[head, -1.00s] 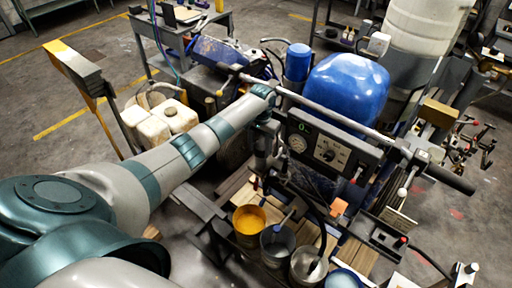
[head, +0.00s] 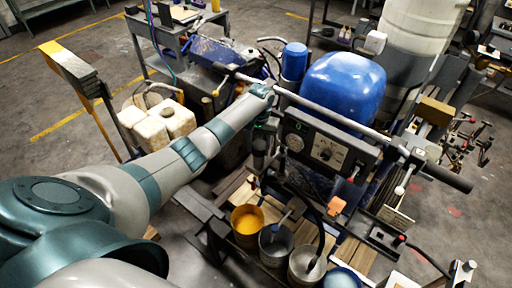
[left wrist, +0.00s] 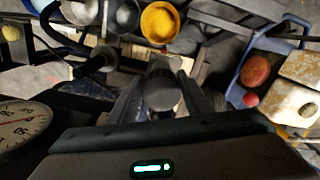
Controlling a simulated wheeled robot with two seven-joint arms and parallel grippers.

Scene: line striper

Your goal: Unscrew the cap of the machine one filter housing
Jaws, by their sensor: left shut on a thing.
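My left arm reaches in from the left to the machine with the blue tank (head: 343,88). My left gripper (head: 261,163) points down beside the machine's grey gauge panel (head: 322,150). In the left wrist view, the left gripper (left wrist: 162,100) has its two fingers on either side of a dark round cap (left wrist: 161,92), and it is shut on it. The filter housing under the cap is mostly hidden, and in the head view the gripper and arm cover the cap. I cannot tell how far the cap is turned. My right gripper is not in view.
Below the gripper stand a yellow paint bucket (head: 247,222) and grey buckets (head: 275,243). A long handlebar (head: 335,117) crosses above the panel. Whitish jugs (head: 174,120) stand to the left. A round gauge (left wrist: 22,124) is close by in the left wrist view.

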